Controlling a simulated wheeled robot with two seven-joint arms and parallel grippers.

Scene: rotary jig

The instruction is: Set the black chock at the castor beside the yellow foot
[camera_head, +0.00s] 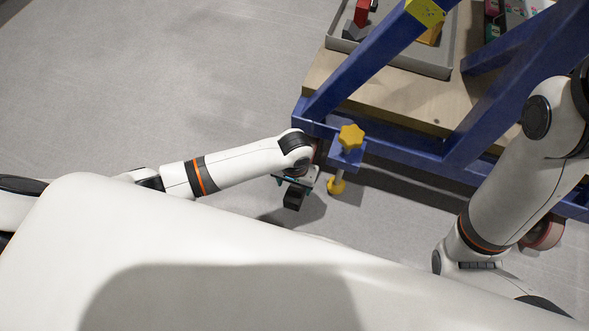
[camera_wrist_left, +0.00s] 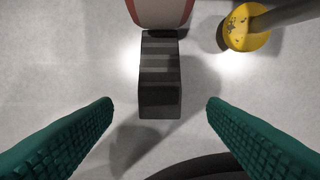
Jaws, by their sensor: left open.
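The black chock (camera_wrist_left: 160,85) lies on the grey floor in the left wrist view, its far end at the red-and-white castor (camera_wrist_left: 160,12). Whether they touch is hard to tell. The yellow foot (camera_wrist_left: 245,28) stands to the right of the castor; it also shows in the head view (camera_head: 337,187). My left gripper (camera_wrist_left: 160,106) is open, its green fingers on either side of the chock's near end and apart from it. In the head view the left gripper (camera_head: 294,187) is beside the frame's corner, and my arm hides that castor. My right gripper is out of view.
The blue frame (camera_head: 345,85) carries a wooden board (camera_head: 425,104) and a grey tray (camera_head: 450,50) with parts. A yellow star knob (camera_head: 351,137) sits above the foot. Another castor (camera_head: 545,235) is at the right. The floor at left is clear.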

